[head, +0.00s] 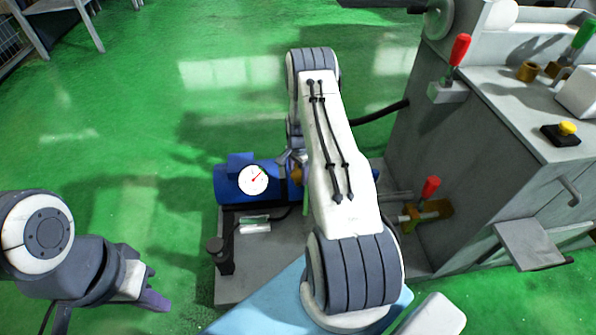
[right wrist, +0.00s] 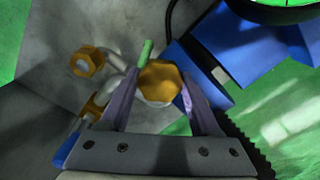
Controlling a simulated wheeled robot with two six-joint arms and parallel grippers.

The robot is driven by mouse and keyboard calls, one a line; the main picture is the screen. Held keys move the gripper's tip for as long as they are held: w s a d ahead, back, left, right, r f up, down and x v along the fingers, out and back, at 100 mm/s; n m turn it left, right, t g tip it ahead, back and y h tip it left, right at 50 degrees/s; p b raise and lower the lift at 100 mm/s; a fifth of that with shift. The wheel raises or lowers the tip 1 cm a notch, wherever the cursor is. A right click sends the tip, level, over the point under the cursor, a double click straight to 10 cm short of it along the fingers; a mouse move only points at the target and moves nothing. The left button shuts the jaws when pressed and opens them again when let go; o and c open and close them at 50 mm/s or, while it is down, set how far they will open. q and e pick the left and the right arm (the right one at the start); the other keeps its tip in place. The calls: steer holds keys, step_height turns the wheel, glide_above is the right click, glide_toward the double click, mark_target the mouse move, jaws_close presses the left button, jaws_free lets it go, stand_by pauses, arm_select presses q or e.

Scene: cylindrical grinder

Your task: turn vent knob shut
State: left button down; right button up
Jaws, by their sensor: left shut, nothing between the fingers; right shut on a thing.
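A brass six-sided knob (right wrist: 160,78), which looks like the vent knob, sits between the two purple fingers of my right gripper (right wrist: 158,92) in the right wrist view. The gripper is shut on it, with one finger on each side. In the head view only a small brass part (head: 297,173) shows beside my right arm, next to the blue pump body with its gauge (head: 253,180). My right arm hides most of that area. My left gripper (head: 152,297) is shut and empty at the lower left, above the green floor and well away from the knob.
A green handle (right wrist: 146,50) stands close beside the knob. Other brass fittings (right wrist: 88,62) are to its left. The grey machine cabinet (head: 440,150) with a red-handled valve (head: 430,188) stands right. Open green floor (head: 130,120) lies left.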

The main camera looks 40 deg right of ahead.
mark_target(298, 174)
steer(key=m+p, duration=0.1)
steer(key=m, duration=0.2)
steer(key=shift+m, duration=0.4)
steer(key=shift+m+p, duration=0.5)
steer(key=shift+m, duration=1.2)
steer(key=o, duration=1.4)
step_height(298, 174, up, 10)
steer(key=p, duration=0.3)
steer(key=shift+r, duration=0.2)
